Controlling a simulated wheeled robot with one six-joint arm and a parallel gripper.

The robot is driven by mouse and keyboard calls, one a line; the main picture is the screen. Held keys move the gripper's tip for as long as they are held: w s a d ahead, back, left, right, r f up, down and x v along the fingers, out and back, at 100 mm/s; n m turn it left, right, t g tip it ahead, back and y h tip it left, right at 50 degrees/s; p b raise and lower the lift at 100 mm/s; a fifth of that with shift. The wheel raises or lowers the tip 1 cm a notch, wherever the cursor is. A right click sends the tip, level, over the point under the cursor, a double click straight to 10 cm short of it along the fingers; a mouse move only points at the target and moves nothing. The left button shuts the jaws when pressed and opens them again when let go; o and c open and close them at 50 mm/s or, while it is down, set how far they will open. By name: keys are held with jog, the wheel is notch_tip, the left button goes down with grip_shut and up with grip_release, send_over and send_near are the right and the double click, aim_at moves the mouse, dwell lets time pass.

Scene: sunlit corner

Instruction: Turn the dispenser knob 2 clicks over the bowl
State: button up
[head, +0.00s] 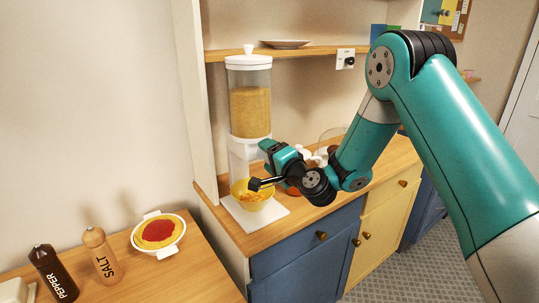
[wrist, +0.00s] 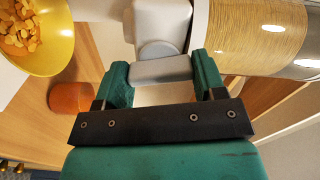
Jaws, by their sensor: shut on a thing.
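The dispenser (head: 249,112) stands upright on the counter, its clear hopper part-filled with golden cereal. The yellow bowl (head: 250,204) sits under its spout with orange flakes inside; it also shows at the upper left of the wrist view (wrist: 67,50). My gripper (head: 264,147) is at the dispenser's lower housing. In the wrist view its green fingers (wrist: 161,72) are closed on either side of the grey dispenser knob (wrist: 160,70), with the bar of the knob between them. In the head view the knob is hidden by my gripper.
A white board (head: 275,214) lies under the bowl. An orange-brown cup (wrist: 76,97) is near the bowl, and white dishes stand behind my wrist. A shelf (head: 226,53) with a plate (head: 286,43) is above. Salt, pepper and a pasta dish (head: 158,232) are on the left table.

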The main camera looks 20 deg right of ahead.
jog(key=shift+m, duration=1.2)
jog(key=shift+p, duration=0.3)
jog(key=shift+f, duration=0.1)
jog(key=o, duration=0.9)
jog(key=shift+b+v, duration=8.7)
jog(key=shift+b, duration=1.55)
